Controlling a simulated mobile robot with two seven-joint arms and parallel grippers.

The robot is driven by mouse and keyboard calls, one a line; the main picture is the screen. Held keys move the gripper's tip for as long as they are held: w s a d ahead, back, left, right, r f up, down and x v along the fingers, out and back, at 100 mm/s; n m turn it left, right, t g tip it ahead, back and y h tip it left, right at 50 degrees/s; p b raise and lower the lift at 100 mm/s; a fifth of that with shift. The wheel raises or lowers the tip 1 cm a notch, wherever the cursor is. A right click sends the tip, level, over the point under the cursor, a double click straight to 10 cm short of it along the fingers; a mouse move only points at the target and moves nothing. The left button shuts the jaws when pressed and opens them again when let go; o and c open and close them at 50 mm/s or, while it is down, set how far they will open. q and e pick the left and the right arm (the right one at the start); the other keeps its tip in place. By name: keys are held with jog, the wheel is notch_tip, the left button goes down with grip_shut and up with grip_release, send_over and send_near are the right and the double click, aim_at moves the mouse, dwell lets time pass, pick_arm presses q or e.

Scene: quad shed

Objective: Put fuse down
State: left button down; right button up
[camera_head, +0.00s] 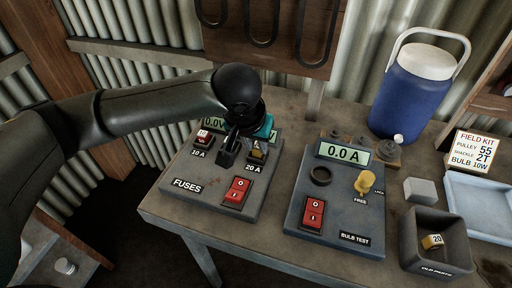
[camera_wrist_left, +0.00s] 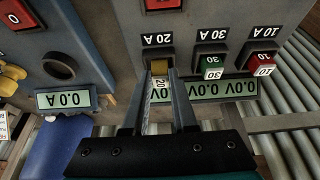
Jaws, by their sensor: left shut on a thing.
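My left gripper (camera_head: 243,152) is over the 20 A position of the fuse panel (camera_head: 182,206). In the left wrist view my left gripper (camera_wrist_left: 166,76) is shut on a yellow fuse marked 20 (camera_wrist_left: 159,69). The yellow fuse is at the 20 A socket; I cannot tell whether it is fully seated. A green 30 fuse (camera_wrist_left: 212,67) and a red 10 fuse (camera_wrist_left: 262,60) sit in the sockets beside it. In the head view the red 10 fuse (camera_head: 203,137) shows, while my gripper hides the 30 A socket. My right gripper is not in view.
The bulb test panel (camera_head: 334,238) stands to the right, with a yellow knob-like part (camera_head: 365,182). The old parts bin (camera_head: 420,222) holds another yellow 20 piece (camera_head: 432,241). A blue jug (camera_head: 410,92), grey block (camera_head: 421,190) and pale tray (camera_head: 456,182) are at the right.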

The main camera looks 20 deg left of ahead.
pick_arm(q)
jog(key=shift+f, duration=0.25)
jog(key=c, duration=1.2)
grip_release()
jog(key=shift+f, duration=0.15)
jog(key=o, duration=0.5)
jog(key=shift+r, duration=0.2)
jog(key=p+v, duration=0.3)
jog(key=v, duration=0.9)
